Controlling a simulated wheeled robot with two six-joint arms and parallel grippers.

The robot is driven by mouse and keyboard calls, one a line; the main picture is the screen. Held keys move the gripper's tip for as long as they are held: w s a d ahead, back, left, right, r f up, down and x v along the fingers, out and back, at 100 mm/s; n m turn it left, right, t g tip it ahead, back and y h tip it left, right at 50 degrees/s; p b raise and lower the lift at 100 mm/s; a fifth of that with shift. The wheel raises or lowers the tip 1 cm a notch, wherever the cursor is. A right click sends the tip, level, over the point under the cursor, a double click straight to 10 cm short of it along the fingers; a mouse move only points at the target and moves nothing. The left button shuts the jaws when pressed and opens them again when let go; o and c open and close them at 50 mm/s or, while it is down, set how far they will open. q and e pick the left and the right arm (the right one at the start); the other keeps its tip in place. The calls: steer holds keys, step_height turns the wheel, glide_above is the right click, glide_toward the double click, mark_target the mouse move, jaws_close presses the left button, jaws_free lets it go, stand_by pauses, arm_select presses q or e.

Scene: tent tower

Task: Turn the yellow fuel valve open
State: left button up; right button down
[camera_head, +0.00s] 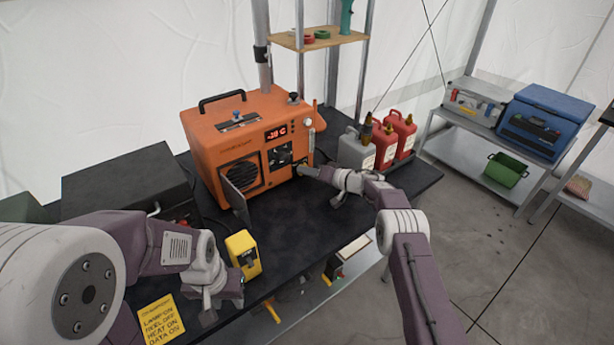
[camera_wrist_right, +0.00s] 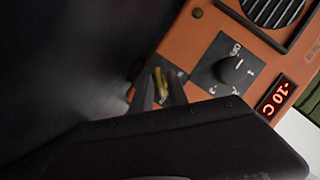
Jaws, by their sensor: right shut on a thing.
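The orange heater (camera_head: 235,125) stands on the black table with a red display that reads -10 C. In the right wrist view, the yellow fuel valve (camera_wrist_right: 161,83) sits low on the heater's front, between the fingers of my right gripper (camera_wrist_right: 163,88). The fingers are shut on it, and they hide part of it. In the head view my right gripper (camera_head: 308,171) is at the heater's lower right front corner.
A black dial (camera_wrist_right: 236,68) is beside the valve. A grey flap (camera_head: 237,198) stands open on the heater's front. The yellow device (camera_head: 243,254) stands near the table's front edge. A grey can (camera_head: 354,150) and red cans (camera_head: 402,133) stand to the right. A black case (camera_head: 125,185) is left.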

arm_select(q)
steer(key=shift+f, duration=0.3)
arm_select(e)
steer(key=shift+f, duration=0.1)
steer(key=c, duration=1.5)
jaws_free()
